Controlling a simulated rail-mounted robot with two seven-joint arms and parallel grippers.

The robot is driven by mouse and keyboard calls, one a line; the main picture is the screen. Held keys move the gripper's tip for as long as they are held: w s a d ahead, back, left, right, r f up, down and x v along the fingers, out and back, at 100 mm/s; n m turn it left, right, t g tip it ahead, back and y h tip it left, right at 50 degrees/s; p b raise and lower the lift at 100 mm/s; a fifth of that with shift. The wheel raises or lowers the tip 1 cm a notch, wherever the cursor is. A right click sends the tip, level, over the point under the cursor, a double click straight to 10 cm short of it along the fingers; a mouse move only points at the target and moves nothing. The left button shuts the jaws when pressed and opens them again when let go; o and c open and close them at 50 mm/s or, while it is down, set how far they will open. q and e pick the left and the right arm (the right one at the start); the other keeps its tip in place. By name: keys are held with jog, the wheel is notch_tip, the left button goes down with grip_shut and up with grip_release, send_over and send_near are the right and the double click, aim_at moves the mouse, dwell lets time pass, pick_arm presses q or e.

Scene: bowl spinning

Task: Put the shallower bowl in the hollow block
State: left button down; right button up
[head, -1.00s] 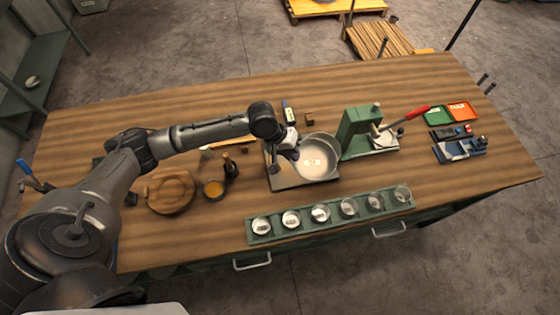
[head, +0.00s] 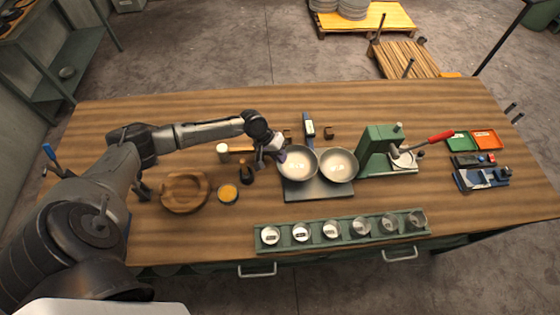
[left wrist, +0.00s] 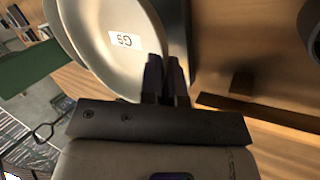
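Two pale round bowls are side by side at a dark grey plate (head: 318,192): a left bowl (head: 298,170) and a right bowl (head: 340,168), each with a white label inside. My left gripper (head: 277,154) is at the left rim of the left bowl. In the left wrist view its two fingers (left wrist: 165,80) are close together at the rim of the labelled bowl (left wrist: 110,65) and look shut on it. Which bowl is shallower I cannot tell. The hollow wooden block (head: 185,207), round with a recess, lies to the left on the table. My right gripper is not in view.
A small cup of yellow contents (head: 228,194) and a dark bottle (head: 246,177) stand between block and bowls. A green press (head: 378,150) stands right of the bowls. A green rack (head: 345,236) of several cups lies along the front.

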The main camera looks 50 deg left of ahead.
pick_arm(q)
jog(key=shift+d+f+p, duration=0.1)
jog(key=shift+f+p, duration=0.35)
jog(key=shift+f, duration=1.2)
jog(key=c, duration=1.3)
grip_release()
jog(key=shift+f, duration=0.15)
jog(key=b+v, duration=0.1)
jog(key=v, duration=1.1)
jog(key=shift+a+r, duration=0.25)
jog(key=shift+r, duration=0.1)
jog(key=shift+o, duration=0.4)
jog(key=shift+a+r, duration=0.15)
jog(key=shift+r, duration=0.3)
